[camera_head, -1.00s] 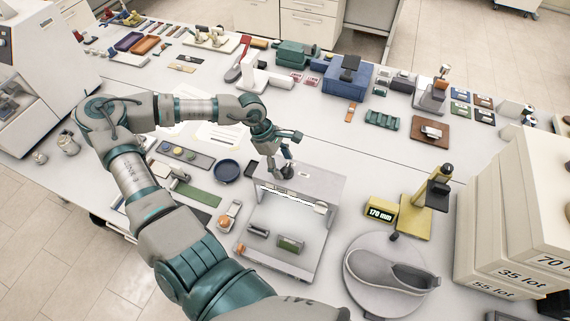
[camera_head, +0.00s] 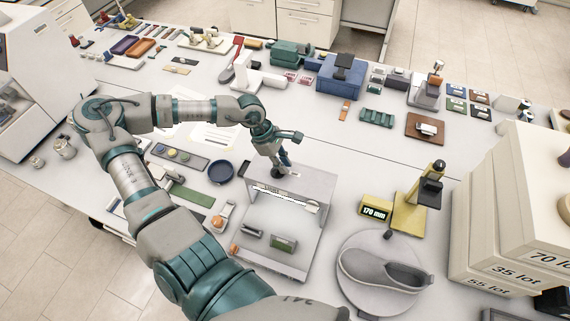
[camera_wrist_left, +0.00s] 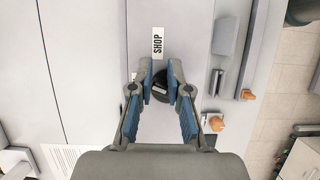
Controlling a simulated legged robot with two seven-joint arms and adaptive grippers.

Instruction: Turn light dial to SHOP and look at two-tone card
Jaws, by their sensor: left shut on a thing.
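The light booth (camera_head: 318,184) is a pale box with an open, lit front, standing on the table in the head view. My left gripper (camera_head: 279,168) points down at its top and is shut on the dark round light dial (camera_wrist_left: 159,84), which shows between the blue-padded fingers in the wrist view. A white label reading SHOP (camera_wrist_left: 157,43) lies just beyond the fingertips there. The dial's pointer is hidden or too small to read. Inside the booth lie a green block (camera_head: 284,243) and a smaller grey-green piece (camera_head: 252,230); I cannot tell whether either is the two-tone card. My right gripper is out of view.
A grey shoe (camera_head: 384,268) rests on a round plate right of the booth, near a yellow gauge reading 170 mm (camera_head: 376,210). Stacked lot boxes (camera_head: 510,215) stand at the far right. A blue dish (camera_head: 221,172) sits left of the booth.

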